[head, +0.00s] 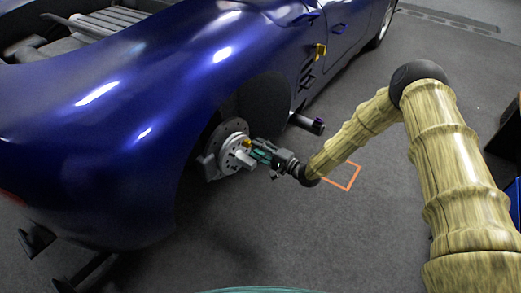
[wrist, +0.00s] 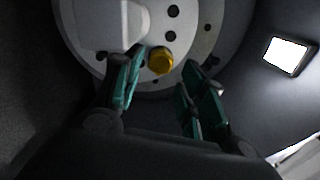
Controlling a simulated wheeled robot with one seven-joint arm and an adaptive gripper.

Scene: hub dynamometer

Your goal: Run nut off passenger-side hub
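The hub (head: 233,150) is a pale disc with bolt holes, set in the wheel arch of the blue car (head: 160,80). In the wrist view the hub face (wrist: 200,20) fills the upper middle. A yellow nut (wrist: 160,61) sits on the hub's lower part; it shows small in the head view (head: 247,143). My gripper (wrist: 157,82) has teal fingers, spread apart with one on each side of the nut and a gap visible, wider on the right. In the head view my gripper (head: 258,152) is close to the hub. Whether a finger touches the nut is unclear.
A pale cylindrical hub part (wrist: 115,22) stands out above left of the nut. A dark post with a purplish end (head: 308,123) sits under the car's sill. An orange outline (head: 349,178) marks the floor. Grey floor (head: 300,235) is open in front.

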